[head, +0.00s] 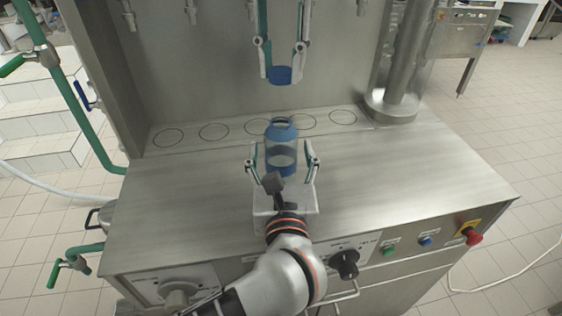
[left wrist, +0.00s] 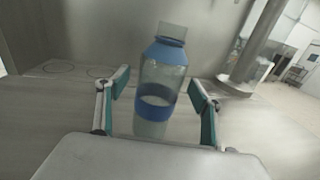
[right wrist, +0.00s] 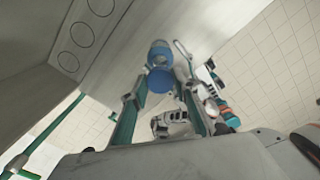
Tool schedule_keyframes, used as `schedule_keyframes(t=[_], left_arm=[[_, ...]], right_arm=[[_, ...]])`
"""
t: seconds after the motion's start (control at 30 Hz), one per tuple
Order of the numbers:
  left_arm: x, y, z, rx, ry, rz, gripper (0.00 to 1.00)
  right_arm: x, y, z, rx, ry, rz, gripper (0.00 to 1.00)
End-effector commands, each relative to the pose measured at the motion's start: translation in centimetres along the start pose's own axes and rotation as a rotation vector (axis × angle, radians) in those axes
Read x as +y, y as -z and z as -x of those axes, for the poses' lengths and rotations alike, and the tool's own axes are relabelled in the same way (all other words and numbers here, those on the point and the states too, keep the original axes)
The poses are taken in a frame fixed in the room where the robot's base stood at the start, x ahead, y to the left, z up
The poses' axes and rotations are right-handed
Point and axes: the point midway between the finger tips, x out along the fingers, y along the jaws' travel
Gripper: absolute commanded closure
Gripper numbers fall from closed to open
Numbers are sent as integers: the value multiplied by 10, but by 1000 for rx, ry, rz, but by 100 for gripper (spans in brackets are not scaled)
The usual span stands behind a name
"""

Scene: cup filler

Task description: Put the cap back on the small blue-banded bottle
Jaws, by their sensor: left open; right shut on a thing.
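The small blue-banded bottle (head: 281,147) stands upright on the steel counter, clear with a blue shoulder and a blue band; its neck is open. My left gripper (head: 283,164) is around it with a finger on each side, open, with gaps to the bottle. The left wrist view shows the bottle (left wrist: 160,85) between the spread fingers (left wrist: 158,108). My right gripper (head: 279,70) is shut on the blue cap (head: 279,75), held above and apart from the bottle. In the right wrist view the cap (right wrist: 160,79) is between the fingertips, with the bottle (right wrist: 160,55) beyond it.
A row of marked circles (head: 214,131) lies along the back of the counter (head: 400,180). Several nozzles (head: 191,12) hang from the back panel. A steel column (head: 402,60) stands at the back right. A red emergency button (head: 472,236) is on the front panel. The counter's right side is clear.

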Motion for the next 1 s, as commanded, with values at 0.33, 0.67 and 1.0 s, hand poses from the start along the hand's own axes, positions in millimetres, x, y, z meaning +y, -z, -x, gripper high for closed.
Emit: schedule_keyframes(t=[0.33, 0.67, 1.0], left_arm=[[0, 0, -17, 1, 1, -1, 34], [0, 0, -17, 1, 1, -1, 68], [0, 0, -17, 1, 1, 0, 93]], right_arm=[[0, 0, 0, 0, 0, 0, 78], [0, 0, 0, 0, 0, 0, 78], [0, 0, -19, 2, 3, 2, 78]])
